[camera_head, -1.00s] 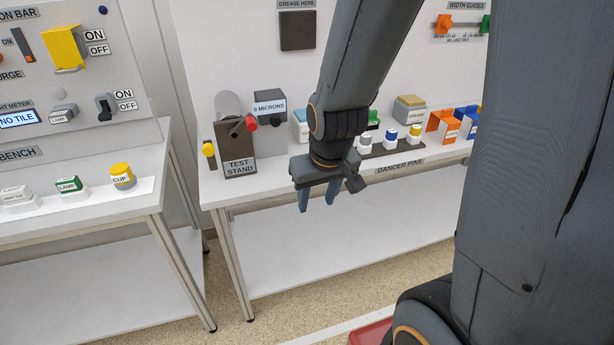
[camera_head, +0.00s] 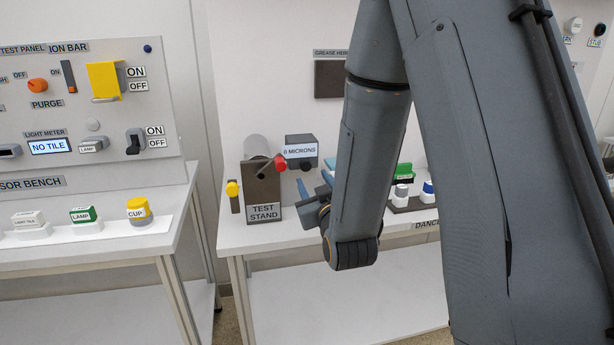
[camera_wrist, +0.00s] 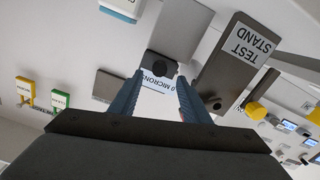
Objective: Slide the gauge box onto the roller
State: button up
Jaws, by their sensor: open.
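The gauge box (camera_head: 301,148) is a dark grey block with a "0 MICRONS" label, at the back of the bench just right of the test stand (camera_head: 263,190). A pale grey roller (camera_head: 257,146) shows behind the top of the test stand. My gripper (camera_head: 316,184) is open in front of and slightly right of the gauge box, partly hidden by my arm. In the wrist view the gauge box (camera_wrist: 160,68) lies between and just beyond the two fingertips (camera_wrist: 160,78). I cannot tell whether they touch it.
A red knob (camera_head: 280,162) sticks out by the test stand, and a yellow knob (camera_head: 233,188) stands to its left. The sensor bench (camera_head: 90,245) is at the left, across a gap.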

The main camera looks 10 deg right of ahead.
aim_at(307, 168)
jog(key=shift+w+r+p, duration=0.1)
jog(key=shift+w+p, duration=0.5)
jog(key=shift+w, duration=3.3)
grip_shut()
